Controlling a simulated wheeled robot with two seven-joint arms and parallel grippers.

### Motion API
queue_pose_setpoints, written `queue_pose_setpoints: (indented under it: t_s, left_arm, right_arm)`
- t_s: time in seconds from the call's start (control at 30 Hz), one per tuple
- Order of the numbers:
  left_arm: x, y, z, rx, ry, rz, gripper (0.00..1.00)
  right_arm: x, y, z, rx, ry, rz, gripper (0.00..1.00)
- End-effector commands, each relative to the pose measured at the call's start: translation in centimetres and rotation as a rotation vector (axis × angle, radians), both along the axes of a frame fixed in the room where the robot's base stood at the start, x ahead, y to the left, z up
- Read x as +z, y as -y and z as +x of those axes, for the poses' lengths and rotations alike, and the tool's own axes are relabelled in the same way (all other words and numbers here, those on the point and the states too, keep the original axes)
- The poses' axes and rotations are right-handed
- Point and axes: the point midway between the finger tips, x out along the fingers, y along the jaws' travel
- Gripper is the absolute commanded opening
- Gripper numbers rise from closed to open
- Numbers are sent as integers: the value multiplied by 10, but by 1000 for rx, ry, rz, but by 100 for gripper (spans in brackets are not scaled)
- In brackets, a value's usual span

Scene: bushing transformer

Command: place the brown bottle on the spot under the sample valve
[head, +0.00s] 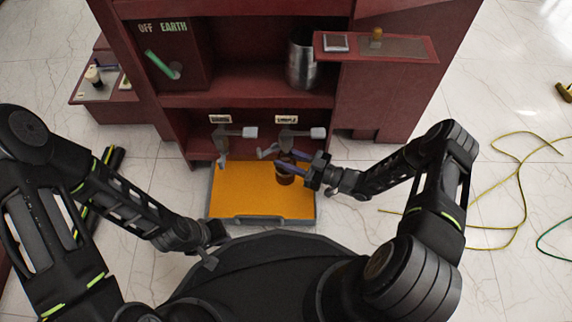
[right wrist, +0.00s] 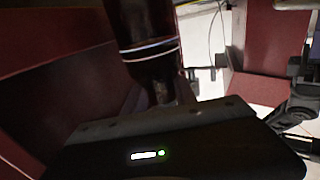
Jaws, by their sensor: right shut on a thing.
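The brown bottle (head: 286,178) is in my right gripper (head: 291,168), over the right part of the orange tray. In the right wrist view the dark bottle (right wrist: 147,40) stands close to the camera, with a pale ring around it. The sample valve (head: 291,134) is on the red cabinet, under a small label, just above and behind the bottle. I cannot tell if the bottle touches the tray. The spot under the valve is not distinguishable. My left gripper (head: 212,250) is low, in front of the tray's left corner; its jaws are too small to read.
The orange tray (head: 235,190) has a grey rim. A second valve (head: 228,133) is left of the sample valve. A metal cylinder (head: 302,62) stands on the shelf above. A ledge (head: 395,48) juts out at upper right. Yellow cable (head: 520,185) lies on the floor at right.

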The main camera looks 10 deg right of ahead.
Motion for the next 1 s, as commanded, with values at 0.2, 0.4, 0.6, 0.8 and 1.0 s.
queue_pose_setpoints:
  t_s: [0.2, 0.4, 0.6, 0.8, 1.0]
  left_arm:
    - [0, 0, 0, 0, 0, 0, 0]
    - [-16, -1, 2, 2, 1, -2, 0]
    - [-19, -1, 3, 2, 1, -4, 0]
    - [-18, -1, 3, 2, 2, -4, 0]
    - [-18, -1, 3, 2, 2, -4, 0]
  right_arm:
    - [0, -1, 0, 0, 1, 1, 0]
    - [-27, -1, 0, -1, 0, 0, 0]
    - [-35, 0, 1, -1, 1, 1, 0]
    - [-35, -1, 0, 0, 1, 1, 0]
    - [-38, -1, 0, 0, -1, -1, 39]
